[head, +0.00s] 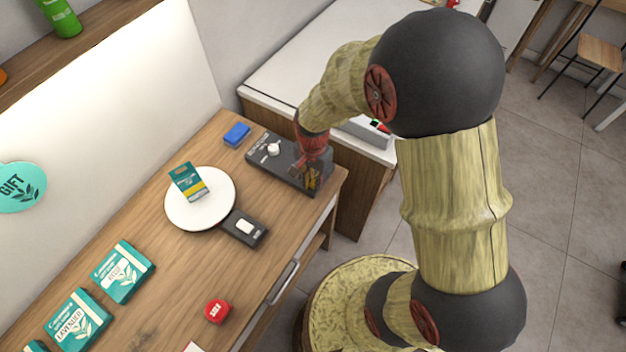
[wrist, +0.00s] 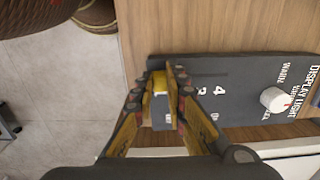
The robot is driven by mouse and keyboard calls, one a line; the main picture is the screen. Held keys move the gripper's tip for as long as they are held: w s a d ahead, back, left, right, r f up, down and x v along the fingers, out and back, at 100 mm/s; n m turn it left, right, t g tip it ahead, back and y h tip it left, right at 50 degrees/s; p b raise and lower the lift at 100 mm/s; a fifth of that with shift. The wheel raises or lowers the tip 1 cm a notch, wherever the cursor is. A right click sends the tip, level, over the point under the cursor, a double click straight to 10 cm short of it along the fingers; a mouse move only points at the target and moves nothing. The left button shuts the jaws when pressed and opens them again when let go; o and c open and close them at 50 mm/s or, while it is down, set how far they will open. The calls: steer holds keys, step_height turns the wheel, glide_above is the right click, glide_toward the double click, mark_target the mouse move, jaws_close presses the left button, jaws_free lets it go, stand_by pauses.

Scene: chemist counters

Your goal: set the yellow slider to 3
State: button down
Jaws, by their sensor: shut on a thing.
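The dark control panel (head: 264,160) lies flat at the far right end of the wooden counter. It also shows in the wrist view (wrist: 240,72), with "DISPLAY LIGHT" lettering, a white knob (wrist: 273,98) and a printed 4. The yellow slider (wrist: 160,82) is between the fingers of my gripper (wrist: 161,76), near the end of the panel away from the knob. My gripper is shut on it. In the head view my gripper (head: 312,172) is over the near right end of the panel and hides the slider. The fingers cover part of the scale, so I cannot read the slider's setting.
A blue block (head: 237,134) lies behind the panel. A round white plate (head: 182,213) with a green packet (head: 188,181) and a dark unit (head: 237,234) are to the left. A red button (head: 217,311) and tea boxes (head: 122,272) are nearer. A white-topped counter (head: 290,80) adjoins beyond.

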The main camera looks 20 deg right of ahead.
steer(key=w+a, duration=0.2)
steer(key=w, duration=0.1)
steer(key=w+a, duration=0.1)
steer(key=w, duration=0.1)
steer(key=shift+a+p, duration=0.3)
steer(key=shift+p, duration=0.05)
steer(key=c, duration=1.8)
jaws_free()
step_height(320, 180, up, 12)
